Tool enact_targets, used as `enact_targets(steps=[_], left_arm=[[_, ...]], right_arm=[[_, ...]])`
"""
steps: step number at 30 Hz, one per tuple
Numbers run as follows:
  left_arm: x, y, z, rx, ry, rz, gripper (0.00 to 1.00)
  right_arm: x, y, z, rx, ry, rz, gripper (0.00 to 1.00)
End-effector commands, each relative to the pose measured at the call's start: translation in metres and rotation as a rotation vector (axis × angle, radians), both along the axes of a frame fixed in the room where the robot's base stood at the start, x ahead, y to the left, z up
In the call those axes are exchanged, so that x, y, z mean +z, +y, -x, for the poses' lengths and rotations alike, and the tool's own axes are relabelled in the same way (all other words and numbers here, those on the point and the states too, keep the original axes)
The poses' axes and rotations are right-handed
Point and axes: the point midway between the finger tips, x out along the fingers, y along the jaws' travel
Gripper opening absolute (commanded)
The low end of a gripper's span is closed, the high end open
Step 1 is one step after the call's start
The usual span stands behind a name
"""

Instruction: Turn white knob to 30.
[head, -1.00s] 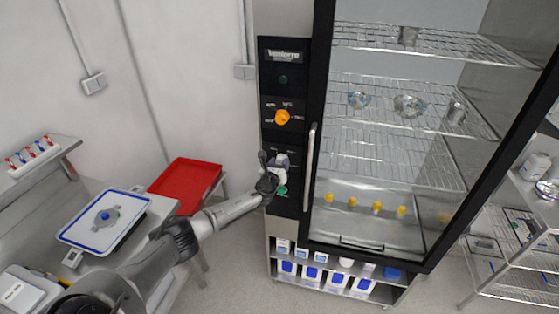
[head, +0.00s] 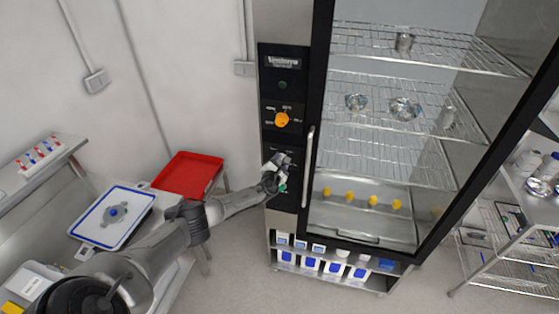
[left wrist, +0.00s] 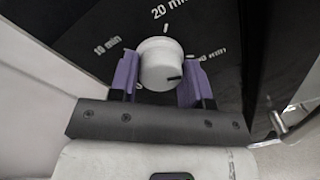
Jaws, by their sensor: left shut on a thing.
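The white knob (left wrist: 160,62) sits on the black panel in the left wrist view, with a dark pointer mark on its lower right side. The mark points right and slightly down. Around the knob are the labels "10 min" at left, "20 min" at top and a partly hidden one at right. My left gripper (left wrist: 158,78) is shut on the knob, one purple finger on each side. In the head view my left gripper (head: 278,173) is at the lower control panel and mostly hides the knob. My right gripper is not in view.
An orange knob (head: 282,119) sits higher on the same panel (head: 284,65). The vertical door handle (head: 308,165) is close on the right of my gripper. A red tray (head: 187,174) and a blue-rimmed white tray (head: 90,233) lie on the left.

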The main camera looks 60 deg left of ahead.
Motion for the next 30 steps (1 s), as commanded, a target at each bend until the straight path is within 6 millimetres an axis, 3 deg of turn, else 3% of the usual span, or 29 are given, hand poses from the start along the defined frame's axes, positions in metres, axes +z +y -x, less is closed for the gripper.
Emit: enact_targets(steps=[12, 29, 30], left_arm=[[-0.0056, -0.0004, 0.0017, -0.002, 0.119, -0.114, 0.2], [-0.0071, -0.0005, 0.0019, -0.003, 0.133, -0.127, 0.2], [-0.0071, -0.0006, 0.002, -0.003, 0.133, -0.127, 0.48]], right_arm=[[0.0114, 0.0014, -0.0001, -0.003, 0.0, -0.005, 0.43], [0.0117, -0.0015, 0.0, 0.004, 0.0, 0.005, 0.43], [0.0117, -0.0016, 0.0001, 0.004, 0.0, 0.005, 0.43]])
